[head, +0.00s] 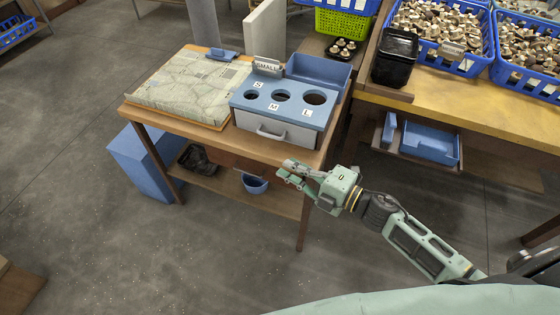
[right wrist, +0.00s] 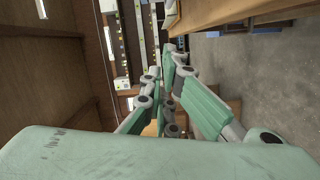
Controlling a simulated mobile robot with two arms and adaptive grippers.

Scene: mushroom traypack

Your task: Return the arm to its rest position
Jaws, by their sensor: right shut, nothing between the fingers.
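My right gripper (head: 286,172) is shut and empty in the head view. It is in front of the wooden side table (head: 307,205), near its front right corner. My right arm comes in from the lower right. In the right wrist view the gripper's green fingers (right wrist: 168,85) show with nothing held between them. My left gripper is not in the head view.
On the side table stand a blue-topped sorting box (head: 262,105) with three holes and a papered board (head: 170,98). A long table (head: 500,95) at the right holds blue crates of mushrooms (head: 432,65).

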